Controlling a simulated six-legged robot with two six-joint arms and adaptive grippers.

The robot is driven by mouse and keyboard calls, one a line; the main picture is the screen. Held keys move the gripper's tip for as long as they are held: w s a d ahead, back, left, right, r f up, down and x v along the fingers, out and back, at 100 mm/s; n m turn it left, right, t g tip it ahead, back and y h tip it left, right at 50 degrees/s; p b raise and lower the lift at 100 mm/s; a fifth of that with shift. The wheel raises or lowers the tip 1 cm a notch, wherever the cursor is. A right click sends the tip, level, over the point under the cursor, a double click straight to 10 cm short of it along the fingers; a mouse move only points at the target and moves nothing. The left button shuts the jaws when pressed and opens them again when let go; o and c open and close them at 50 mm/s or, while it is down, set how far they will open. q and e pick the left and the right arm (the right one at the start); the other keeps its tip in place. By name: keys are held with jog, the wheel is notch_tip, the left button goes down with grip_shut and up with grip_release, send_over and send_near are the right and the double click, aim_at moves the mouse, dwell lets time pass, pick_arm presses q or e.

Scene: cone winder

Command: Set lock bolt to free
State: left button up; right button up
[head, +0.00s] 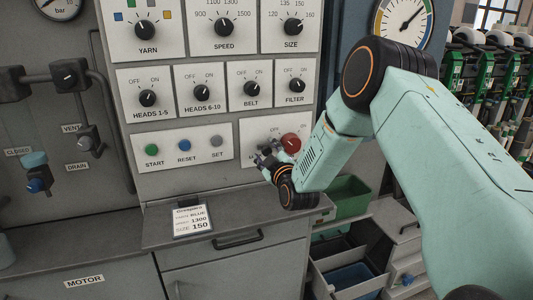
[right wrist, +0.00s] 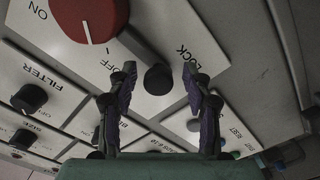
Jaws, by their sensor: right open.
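The lock bolt (right wrist: 158,79) is a short black cylinder on a white plate, beside the word LOCK in the right wrist view. My right gripper (right wrist: 160,72) is open, with one finger on each side of the bolt in that view. Whether the fingers touch it I cannot tell. In the head view my right gripper (head: 266,157) is at the lower right plate of the panel and hides the bolt. My left gripper is not in view.
A red knob (head: 291,143) with a white line is close to my right gripper; it also shows in the right wrist view (right wrist: 90,18). The FILTER knob (head: 295,86) is above. START, RESET and SET buttons (head: 184,146) are to the left. A grey ledge (head: 240,221) runs below.

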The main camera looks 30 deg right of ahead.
jog(key=shift+r, duration=0.15)
jog(key=shift+d, duration=0.2)
jog(key=shift+c, duration=1.3)
jog(key=shift+a, duration=0.2)
jog(key=c, duration=0.4)
jog(key=shift+d, duration=0.15)
grip_shut()
